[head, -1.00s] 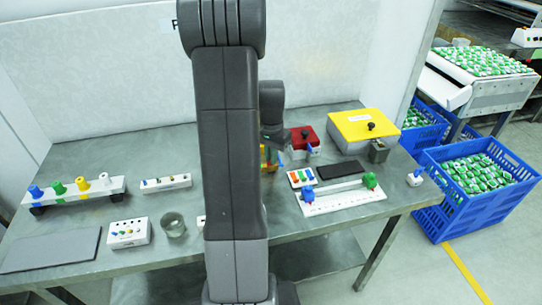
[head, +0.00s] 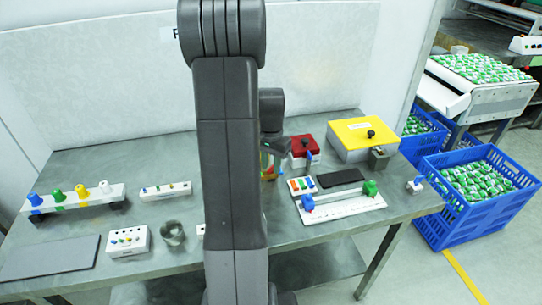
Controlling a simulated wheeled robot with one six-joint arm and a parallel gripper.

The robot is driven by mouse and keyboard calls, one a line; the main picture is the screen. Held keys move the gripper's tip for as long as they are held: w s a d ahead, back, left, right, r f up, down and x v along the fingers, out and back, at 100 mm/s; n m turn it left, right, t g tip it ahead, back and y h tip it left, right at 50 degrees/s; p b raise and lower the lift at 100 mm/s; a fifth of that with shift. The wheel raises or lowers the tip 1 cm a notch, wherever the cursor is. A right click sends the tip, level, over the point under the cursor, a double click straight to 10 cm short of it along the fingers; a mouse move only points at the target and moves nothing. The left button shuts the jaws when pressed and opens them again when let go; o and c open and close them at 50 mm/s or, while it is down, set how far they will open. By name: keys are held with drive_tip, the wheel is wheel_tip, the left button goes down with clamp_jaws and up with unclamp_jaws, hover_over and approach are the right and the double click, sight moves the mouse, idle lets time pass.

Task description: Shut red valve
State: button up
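A red-lidded box (head: 299,143) with a dark knob on top and a blue lever (head: 309,155) on its front stands at the back of the table, right of my arm. I cannot make out a separate red valve. A small upright thing with yellow, green and reddish parts (head: 265,166) is mostly hidden behind my arm. My wrist reaches down just left of the red-lidded box, close to that coloured thing. My gripper's fingers are hidden by my arm, so whether they are open or touching anything does not show.
A yellow-lidded box (head: 358,134) stands at the back right. A white rail with blue and green blocks (head: 345,205), a switch panel (head: 302,186) and a dark pad (head: 340,177) lie before it. Blue crates (head: 440,215) stand right.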

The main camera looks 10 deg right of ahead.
sight(271, 168)
wheel_tip(271, 168, up, 14)
drive_tip(key=shift+f, duration=0.15)
idle(0.3)
drive_tip(key=shift+p, duration=0.3)
wheel_tip(271, 168, down, 14)
drive_tip(key=p, duration=0.3)
drive_tip(key=shift+s+a+p, duration=0.1)
drive_tip(key=shift+s+p, duration=0.05)
drive_tip(key=shift+p, duration=0.15)
clamp_jaws()
